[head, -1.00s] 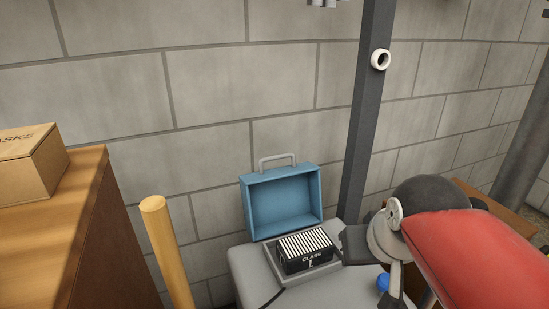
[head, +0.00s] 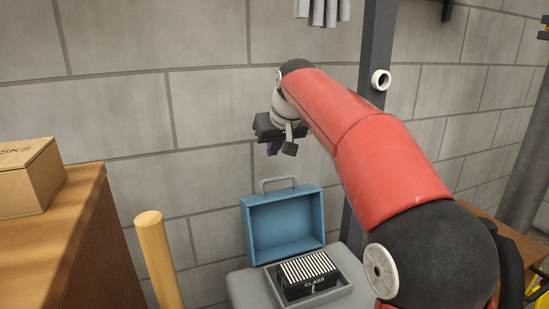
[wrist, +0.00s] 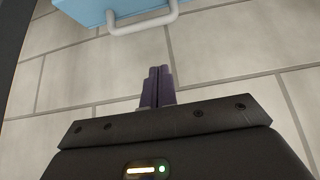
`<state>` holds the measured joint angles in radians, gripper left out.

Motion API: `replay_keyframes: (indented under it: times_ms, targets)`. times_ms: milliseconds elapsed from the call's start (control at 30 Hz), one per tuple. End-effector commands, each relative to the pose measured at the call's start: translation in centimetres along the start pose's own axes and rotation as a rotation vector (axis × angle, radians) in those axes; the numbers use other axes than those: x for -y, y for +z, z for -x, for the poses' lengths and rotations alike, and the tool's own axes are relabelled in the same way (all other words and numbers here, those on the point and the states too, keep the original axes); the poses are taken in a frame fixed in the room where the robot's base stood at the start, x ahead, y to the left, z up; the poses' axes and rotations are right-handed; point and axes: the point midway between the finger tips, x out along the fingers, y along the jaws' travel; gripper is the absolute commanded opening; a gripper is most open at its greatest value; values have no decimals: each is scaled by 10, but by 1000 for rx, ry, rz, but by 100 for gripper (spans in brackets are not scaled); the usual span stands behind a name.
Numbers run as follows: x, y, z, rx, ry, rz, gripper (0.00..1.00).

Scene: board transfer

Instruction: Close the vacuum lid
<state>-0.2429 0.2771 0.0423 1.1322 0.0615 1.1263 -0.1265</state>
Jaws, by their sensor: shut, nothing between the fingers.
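The vacuum's blue lid (head: 283,226) stands open and upright behind its grey base (head: 346,291), with a grey handle (head: 278,184) on its top edge. A black filter block (head: 304,280) with white pleats and the word CLASS sits in the base.
A grey post (head: 368,110) with a white ring stands right of the vacuum, close to my arm. A block wall (head: 120,90) is behind. A wooden post (head: 158,258) and a cabinet (head: 90,235) with a cardboard box (head: 30,175) are at the left.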

Motion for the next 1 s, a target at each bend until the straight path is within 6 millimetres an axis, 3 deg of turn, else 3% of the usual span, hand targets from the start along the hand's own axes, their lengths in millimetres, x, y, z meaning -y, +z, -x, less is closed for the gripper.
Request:
replay_keyframes:
  times_ms: [400,700,1000]
  targets:
    - [0,2,-89,4,0,0,0]
    - [0,30,-63,1,0,-1,0]
    - [0,32,-60,1,0,-1,0]
